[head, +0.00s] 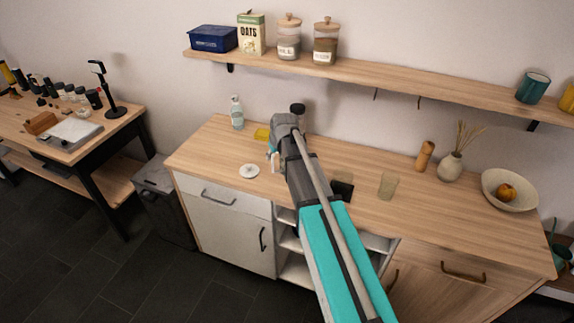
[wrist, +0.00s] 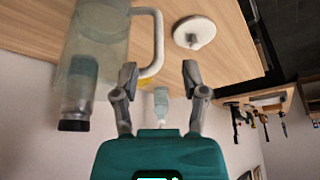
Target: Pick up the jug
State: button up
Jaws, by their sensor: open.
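The jug (wrist: 100,35) is a clear, pale vessel with a white handle (wrist: 150,45), at the upper left of the wrist view, which appears upside down. In the head view my arm hides most of it; a white piece beside the arm (head: 275,162) looks like its handle. My gripper (wrist: 160,72) is open. In the head view the fingers are hardly visible.
A white round lid (head: 249,170) lies left of the arm. A soap bottle (head: 237,112), a yellow sponge (head: 262,134) and a black-topped bottle (head: 298,108) stand near the wall. A clear glass (head: 388,185) stands to the right. A shelf (head: 400,81) runs above the counter.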

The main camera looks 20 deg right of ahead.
aim_at(273, 172)
jog(key=shift+b+x, duration=0.6)
jog(key=shift+x, duration=0.35)
jog(key=shift+f, duration=0.15)
jog(key=shift+w+b+x, duration=0.2)
jog(key=shift+b+x, duration=2.15)
jog(key=shift+x, duration=0.1)
grip_shut()
